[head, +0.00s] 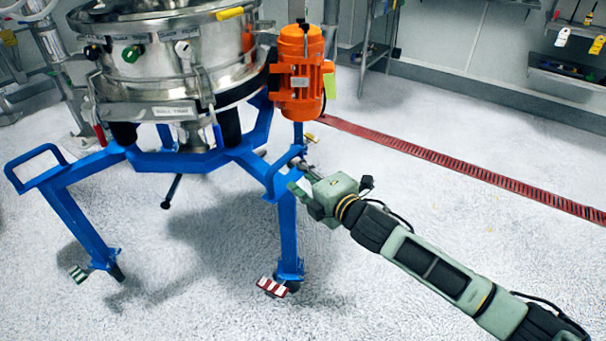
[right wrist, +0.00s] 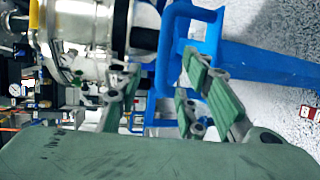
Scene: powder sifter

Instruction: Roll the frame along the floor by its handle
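The blue frame (head: 228,157) stands on legs on the floor and carries the round steel sifter (head: 168,52) with an orange motor (head: 300,72). A blue loop handle (head: 275,172) sticks out at the frame's right corner; it also shows in the right wrist view (right wrist: 165,75). My right gripper (head: 299,178) is at this handle with its fingers spread apart. In the right wrist view its green-padded fingers (right wrist: 160,95) are apart, some overlapping the handle; I cannot tell whether they touch it. A second loop handle (head: 35,165) is at the frame's left. My left gripper is out of view.
The legs end in casters with pedals, one red (head: 272,287) and one green (head: 78,274). A red floor grating (head: 450,165) runs behind on the right. Wall shelves (head: 565,70) stand at the back right. The pale floor in front is clear.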

